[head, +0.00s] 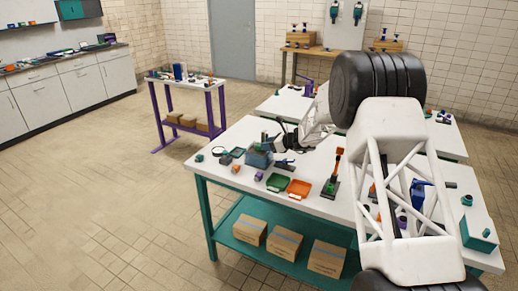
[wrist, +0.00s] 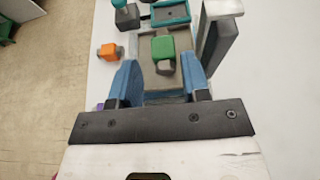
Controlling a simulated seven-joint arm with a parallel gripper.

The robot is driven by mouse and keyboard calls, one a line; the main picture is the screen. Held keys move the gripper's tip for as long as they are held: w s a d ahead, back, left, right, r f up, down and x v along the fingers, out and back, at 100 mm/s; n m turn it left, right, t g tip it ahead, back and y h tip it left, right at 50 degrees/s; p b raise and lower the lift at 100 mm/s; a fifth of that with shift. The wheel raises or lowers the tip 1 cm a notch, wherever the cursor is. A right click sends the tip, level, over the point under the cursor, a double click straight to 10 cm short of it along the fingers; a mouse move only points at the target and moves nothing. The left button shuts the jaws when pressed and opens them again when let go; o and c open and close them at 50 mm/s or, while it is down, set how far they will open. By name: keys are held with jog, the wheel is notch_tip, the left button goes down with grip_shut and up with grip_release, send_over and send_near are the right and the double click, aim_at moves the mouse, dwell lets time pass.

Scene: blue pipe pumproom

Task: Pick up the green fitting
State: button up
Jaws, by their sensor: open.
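The green fitting (wrist: 163,46) has a green block-shaped top and a grey round part below it. In the wrist view it lies over a grey-brown surface (wrist: 150,86), just beyond and between the fingertips. My gripper (wrist: 162,72) is open, with one blue finger on each side, and nothing is clearly held. I cannot tell whether either finger touches the fitting. In the head view my gripper (head: 283,138) is over the left part of the white table, near a blue-grey box (head: 259,159). I cannot make out the fitting for certain there.
In the wrist view an orange fitting (wrist: 108,51) lies at left, a teal-rimmed tray (wrist: 168,13) beyond, and a tall grey piece (wrist: 219,38) close at right. In the head view a green tray (head: 278,182) and an orange tray (head: 299,188) lie along the front edge.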

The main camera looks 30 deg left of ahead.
jog(key=shift+x, duration=2.55)
jog(key=shift+w, duration=0.1)
jog(key=shift+c, duration=0.4)
grip_shut()
jog(key=shift+r, duration=0.1)
jog(key=shift+r, duration=1.75)
jog(key=s+d+r, duration=0.1)
jog(key=s+d, duration=0.8)
jog(key=s, duration=0.3)
jog(key=shift+s+d+r, duration=0.2)
jog(key=shift+s+d, duration=0.05)
jog(key=shift+s, duration=0.1)
